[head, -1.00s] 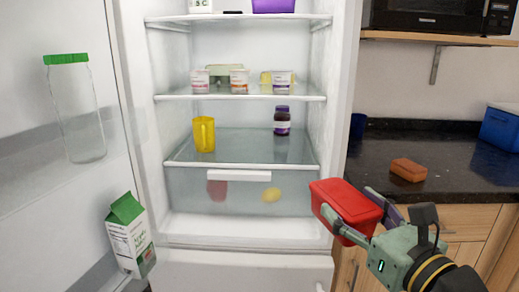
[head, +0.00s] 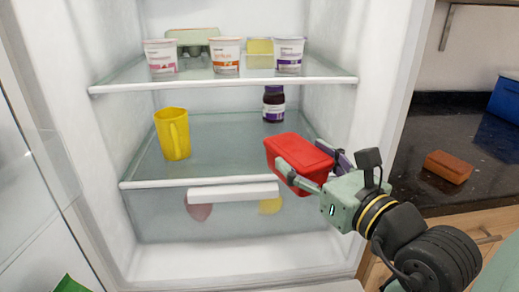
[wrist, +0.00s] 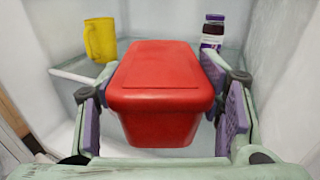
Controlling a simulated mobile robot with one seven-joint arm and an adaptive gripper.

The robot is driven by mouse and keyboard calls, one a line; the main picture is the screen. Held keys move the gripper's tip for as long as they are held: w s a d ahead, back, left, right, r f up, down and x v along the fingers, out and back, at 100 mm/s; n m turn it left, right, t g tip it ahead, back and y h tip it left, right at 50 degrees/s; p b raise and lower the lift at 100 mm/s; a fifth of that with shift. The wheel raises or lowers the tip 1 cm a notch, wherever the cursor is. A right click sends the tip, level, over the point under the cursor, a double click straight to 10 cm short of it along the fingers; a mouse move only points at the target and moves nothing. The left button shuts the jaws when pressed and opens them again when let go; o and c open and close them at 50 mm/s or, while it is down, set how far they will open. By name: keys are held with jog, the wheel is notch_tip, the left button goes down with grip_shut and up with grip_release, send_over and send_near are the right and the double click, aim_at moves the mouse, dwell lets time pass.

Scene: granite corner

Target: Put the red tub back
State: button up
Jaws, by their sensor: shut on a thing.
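The red tub (head: 296,152) is a lidded rectangular box. My gripper (head: 316,171) is shut on it, with one finger on each side. In the head view the tub is at the right front of the lower glass shelf (head: 222,140) of the open fridge. I cannot tell whether it touches the shelf. In the wrist view the tub (wrist: 162,88) fills the middle, level between the purple finger pads, and hides part of the shelf behind it.
A yellow jug (head: 173,134) stands at the left of that shelf and a dark jar (head: 273,104) at the back right. Several pots, including a white one (head: 226,56), stand on the shelf above. The middle of the lower shelf is clear. The fridge's right wall (head: 375,100) is close to my gripper.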

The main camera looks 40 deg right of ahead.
jog(key=w+d+p, duration=0.1)
jog(key=w, duration=0.3)
jog(key=w+d+p, duration=0.1)
jog(key=w+d, duration=0.1)
jog(key=w, duration=0.3)
jog(key=w+d+f+p, duration=0.1)
jog(key=w, duration=0.3)
jog(key=shift+w+d+f, duration=0.1)
jog(key=shift+w+d, duration=0.25)
jog(key=shift+w+d+p, duration=0.1)
jog(key=shift+w+p, duration=0.25)
jog(key=shift+w, duration=0.2)
notch_tip(320, 180, down, 3)
jog(key=shift+s+r, duration=0.1)
jog(key=shift+f+p, duration=0.3)
jog(key=shift+f, duration=0.1)
jog(key=shift+f, duration=0.1)
jog(key=shift+f, duration=0.15)
jog(key=o, duration=1.4)
